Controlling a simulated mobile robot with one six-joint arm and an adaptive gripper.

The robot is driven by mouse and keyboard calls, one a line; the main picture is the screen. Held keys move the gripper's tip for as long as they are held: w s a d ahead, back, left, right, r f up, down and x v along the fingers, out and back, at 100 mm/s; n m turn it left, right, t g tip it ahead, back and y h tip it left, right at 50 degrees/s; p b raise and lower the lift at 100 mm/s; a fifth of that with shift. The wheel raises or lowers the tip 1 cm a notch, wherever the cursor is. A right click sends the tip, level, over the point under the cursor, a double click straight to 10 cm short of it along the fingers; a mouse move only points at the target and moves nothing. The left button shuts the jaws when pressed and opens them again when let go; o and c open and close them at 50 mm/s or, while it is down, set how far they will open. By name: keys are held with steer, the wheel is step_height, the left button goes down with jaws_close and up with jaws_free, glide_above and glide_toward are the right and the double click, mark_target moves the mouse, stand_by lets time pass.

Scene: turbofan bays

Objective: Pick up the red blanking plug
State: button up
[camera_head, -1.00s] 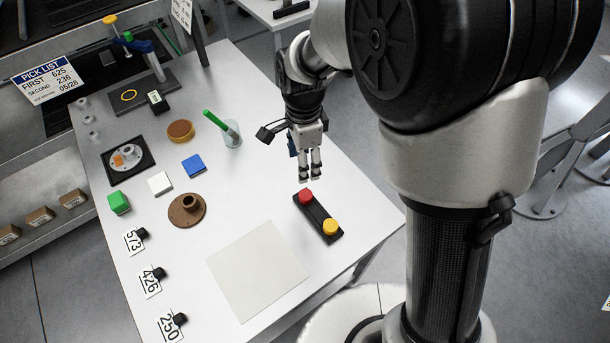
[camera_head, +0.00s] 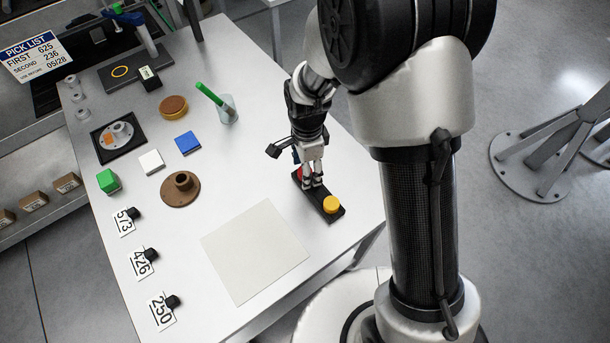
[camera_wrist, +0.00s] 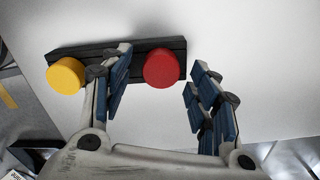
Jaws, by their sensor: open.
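The red blanking plug (camera_wrist: 161,68) is a round cap seated on a black bar-shaped holder (camera_wrist: 113,50), beside a yellow plug (camera_wrist: 66,75). In the wrist view my gripper (camera_wrist: 160,78) is open, one finger to each side of the red plug, with the left finger between the red and yellow plugs. I cannot tell whether the fingers touch the plug. In the head view my gripper (camera_head: 312,183) is down over the far end of the holder and hides most of the red plug (camera_head: 298,174). The yellow plug (camera_head: 331,204) is in plain view at the near end.
A pale square sheet (camera_head: 255,250) lies left of the holder. A brown flanged part (camera_head: 181,189), a blue block (camera_head: 187,143) and a clear cup (camera_head: 228,109) with a green stick stand farther left. The table's right edge is close to the holder.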

steer(key=shift+f, duration=0.35)
steer(key=shift+r, duration=0.1)
steer(key=c, duration=0.9)
steer(key=shift+r, duration=0.1)
